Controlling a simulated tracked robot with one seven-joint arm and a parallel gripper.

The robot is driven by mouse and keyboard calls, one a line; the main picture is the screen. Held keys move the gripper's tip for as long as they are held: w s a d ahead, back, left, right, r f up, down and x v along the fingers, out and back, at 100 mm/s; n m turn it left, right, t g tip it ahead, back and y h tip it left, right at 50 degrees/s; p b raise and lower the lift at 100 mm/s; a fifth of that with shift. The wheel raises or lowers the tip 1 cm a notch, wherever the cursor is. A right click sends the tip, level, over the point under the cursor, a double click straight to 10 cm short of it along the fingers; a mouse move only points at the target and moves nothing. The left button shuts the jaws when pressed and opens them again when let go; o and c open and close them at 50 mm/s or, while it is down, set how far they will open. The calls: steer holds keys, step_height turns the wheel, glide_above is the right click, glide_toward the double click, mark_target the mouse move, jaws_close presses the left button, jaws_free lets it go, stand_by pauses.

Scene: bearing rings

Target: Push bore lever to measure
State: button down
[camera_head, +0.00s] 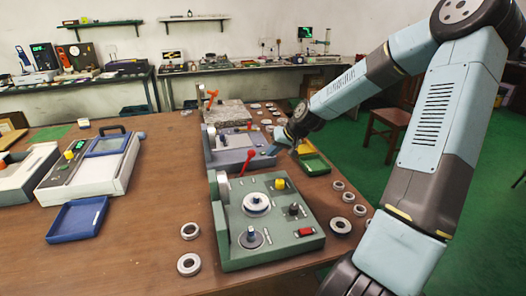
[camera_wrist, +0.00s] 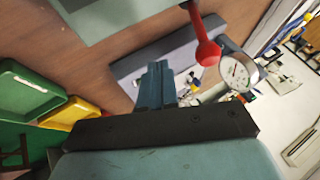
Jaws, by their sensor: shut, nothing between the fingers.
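A red lever with a ball end (camera_head: 248,154) stands between the green fixture (camera_head: 285,207) and the blue-grey fixture (camera_head: 228,157) in the head view; I cannot tell for sure which one bears it. In the wrist view the red ball (camera_wrist: 207,53) and its stem are close, to the right of my fingertips and apart from them. My gripper (camera_head: 283,137) is shut and empty, at the right side of the blue-grey fixture. Its closed fingers show in the wrist view (camera_wrist: 156,80). A round dial gauge (camera_wrist: 237,71) shows beyond the ball.
A second orange-red lever (camera_head: 212,96) stands near the speckled block (camera_head: 226,113) behind. Green and yellow trays (camera_head: 314,164) lie right of the fixtures, below my arm. Several metal rings (camera_head: 189,264) lie around the green fixture.

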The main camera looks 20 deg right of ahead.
steer(key=shift+w+a+r, duration=0.1)
steer(key=shift+a+r, duration=0.05)
steer(key=shift+a, duration=0.75)
steer(key=shift+w+a+r, duration=0.1)
steer(key=shift+a, duration=0.8)
steer(key=shift+r, duration=0.1)
